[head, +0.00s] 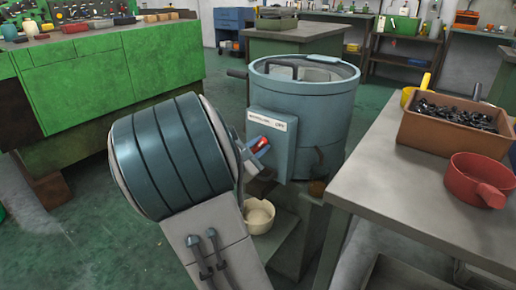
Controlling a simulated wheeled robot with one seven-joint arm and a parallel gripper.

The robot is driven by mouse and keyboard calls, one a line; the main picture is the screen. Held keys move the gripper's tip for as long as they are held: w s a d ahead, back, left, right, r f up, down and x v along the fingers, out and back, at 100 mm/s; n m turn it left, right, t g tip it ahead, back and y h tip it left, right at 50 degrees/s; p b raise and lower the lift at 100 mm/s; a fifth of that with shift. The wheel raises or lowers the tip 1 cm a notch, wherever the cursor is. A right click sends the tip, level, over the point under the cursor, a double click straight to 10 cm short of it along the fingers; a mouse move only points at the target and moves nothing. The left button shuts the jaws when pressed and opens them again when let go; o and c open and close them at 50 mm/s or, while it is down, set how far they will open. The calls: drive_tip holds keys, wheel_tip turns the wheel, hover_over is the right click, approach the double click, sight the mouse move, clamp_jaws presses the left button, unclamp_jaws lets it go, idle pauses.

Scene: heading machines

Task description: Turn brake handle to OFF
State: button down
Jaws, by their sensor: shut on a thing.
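A blue-grey round tub machine (318,118) stands in the middle of the head view. A flat control box (284,150) on its front carries a white label strip (272,121); its small lettering is too blurred to read surely. The brake handle (260,141), with a red grip, sticks out at the box's left side. My gripper (257,149) is at the handle and shut on it. Much of the gripper and the handle's lower part are hidden or too small to make out.
A grey table (390,190) at right holds a brown bin (436,134) of dark parts and a red pan (478,181). A cream bowl (258,216) sits below the machine. A green bench (110,78) stands at left; open floor (70,255) lies in front of it.

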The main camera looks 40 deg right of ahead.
drive_tip(key=shift+d, duration=0.1)
drive_tip(key=c, duration=1.3)
unclamp_jaws()
drive_tip(key=shift+s, duration=0.1)
drive_tip(key=shift+a, duration=0.4)
drive_tip(key=p+v, duration=0.4)
drive_tip(key=v, duration=0.9)
drive_tip(key=shift+s, duration=0.1)
